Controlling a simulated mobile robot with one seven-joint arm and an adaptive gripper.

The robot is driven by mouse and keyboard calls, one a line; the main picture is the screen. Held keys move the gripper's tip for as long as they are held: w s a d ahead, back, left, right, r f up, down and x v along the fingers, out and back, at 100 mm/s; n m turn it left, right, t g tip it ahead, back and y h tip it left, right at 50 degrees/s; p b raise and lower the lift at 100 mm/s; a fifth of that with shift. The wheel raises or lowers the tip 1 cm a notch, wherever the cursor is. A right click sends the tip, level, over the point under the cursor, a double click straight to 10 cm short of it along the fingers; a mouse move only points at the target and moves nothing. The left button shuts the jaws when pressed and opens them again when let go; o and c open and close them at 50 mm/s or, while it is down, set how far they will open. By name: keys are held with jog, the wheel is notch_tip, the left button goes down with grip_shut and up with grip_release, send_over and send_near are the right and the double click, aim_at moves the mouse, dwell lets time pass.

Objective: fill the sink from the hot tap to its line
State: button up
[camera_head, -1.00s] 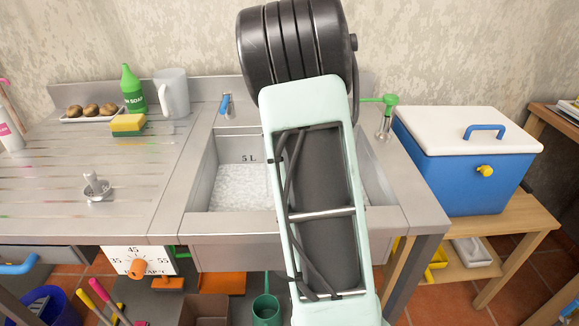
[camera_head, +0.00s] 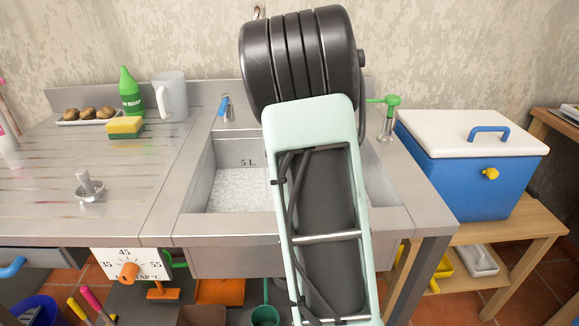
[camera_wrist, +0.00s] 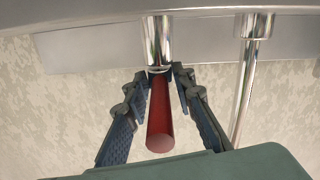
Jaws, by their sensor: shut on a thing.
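The steel sink (camera_head: 200,170) stands in the middle of the head view, with a "5 L" mark (camera_head: 248,162) on its back wall. Rippled clear water (camera_head: 238,190) shows in its left part, its surface below the mark; my arm hides much of the right part. In the wrist view, my gripper (camera_wrist: 160,72) is shut on the red lever (camera_wrist: 160,115) of the hot tap, just below its chrome body (camera_wrist: 158,40). The lever points toward the wrist camera. My arm hides this lever and any spout in the head view.
A blue-handled tap (camera_head: 226,107) is left of my arm, a green-topped fitting (camera_head: 388,112) right. A silver plug-like piece (camera_head: 90,187) stands on the drainboard. A tap temperature dial (camera_head: 129,270) is below. A blue cooler (camera_head: 460,180) stands right.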

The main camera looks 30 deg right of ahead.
jog(key=shift+f+t+b, duration=0.15)
jog(key=shift+t+b, duration=0.35)
jog(key=shift+b, duration=1.35)
jog(key=o, duration=0.6)
jog(key=shift+s+a+b, duration=0.25)
jog(key=shift+s+b, duration=0.05)
jog(key=shift+s, duration=0.2)
jog(key=shift+b+v, duration=1.05)
jog(key=shift+v, duration=1.95)
